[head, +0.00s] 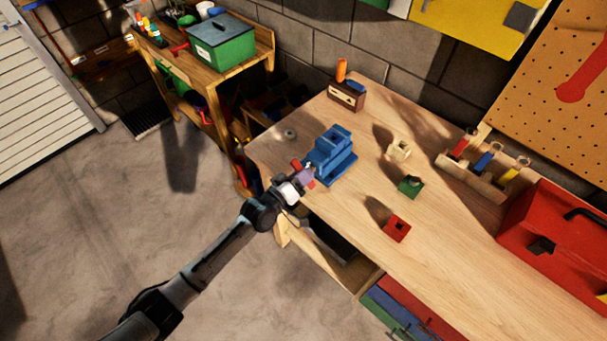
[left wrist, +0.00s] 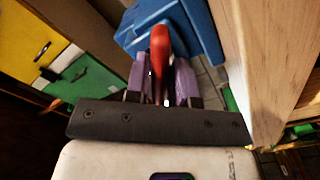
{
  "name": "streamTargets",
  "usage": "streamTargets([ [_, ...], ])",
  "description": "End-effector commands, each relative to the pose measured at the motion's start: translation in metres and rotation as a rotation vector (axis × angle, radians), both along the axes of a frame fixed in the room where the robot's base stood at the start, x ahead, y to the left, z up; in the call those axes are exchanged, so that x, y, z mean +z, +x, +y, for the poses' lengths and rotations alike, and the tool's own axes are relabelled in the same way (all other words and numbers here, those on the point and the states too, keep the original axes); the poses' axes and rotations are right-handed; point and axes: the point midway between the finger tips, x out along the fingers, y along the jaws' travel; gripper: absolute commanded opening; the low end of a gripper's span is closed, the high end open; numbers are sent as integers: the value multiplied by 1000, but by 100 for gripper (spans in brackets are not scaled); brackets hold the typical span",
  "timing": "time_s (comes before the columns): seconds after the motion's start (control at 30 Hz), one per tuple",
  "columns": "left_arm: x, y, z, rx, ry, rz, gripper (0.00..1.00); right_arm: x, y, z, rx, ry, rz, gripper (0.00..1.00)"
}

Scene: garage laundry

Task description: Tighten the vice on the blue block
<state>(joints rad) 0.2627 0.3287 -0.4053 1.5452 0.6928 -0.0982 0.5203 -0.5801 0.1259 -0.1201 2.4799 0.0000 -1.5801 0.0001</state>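The blue vice (head: 331,166) stands at the left edge of the wooden workbench; part of it shows in the left wrist view (left wrist: 204,28). A blue boxy shape (head: 339,134) at its top seems to be the blue block between the jaws, but the like colours hide the border. The vice's red handle (left wrist: 160,48) sticks out toward my left gripper (head: 304,176). The gripper's purple fingers stand on both sides of the handle, close against it, and look shut on it. The head view shows little of this grip. My right gripper is not in view.
A cream block (head: 399,150), green block (head: 410,186) and red block (head: 397,228) stand right of the vice. A small brown box (head: 346,96), a tool rack (head: 472,178) and a red toolbox (head: 562,245) are also on the bench (head: 345,225). Floor lies open at left.

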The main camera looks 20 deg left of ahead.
Motion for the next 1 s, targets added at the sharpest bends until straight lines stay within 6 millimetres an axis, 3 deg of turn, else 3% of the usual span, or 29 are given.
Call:
streamTargets([
  [0.2,4,0,0,-1,-2,-8,40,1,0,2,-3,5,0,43],
  [0.53,1,-6,3,0,-1,-3,40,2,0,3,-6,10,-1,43],
  [1.0,1,-85,36,0,-1,-3,40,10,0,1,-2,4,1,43],
])
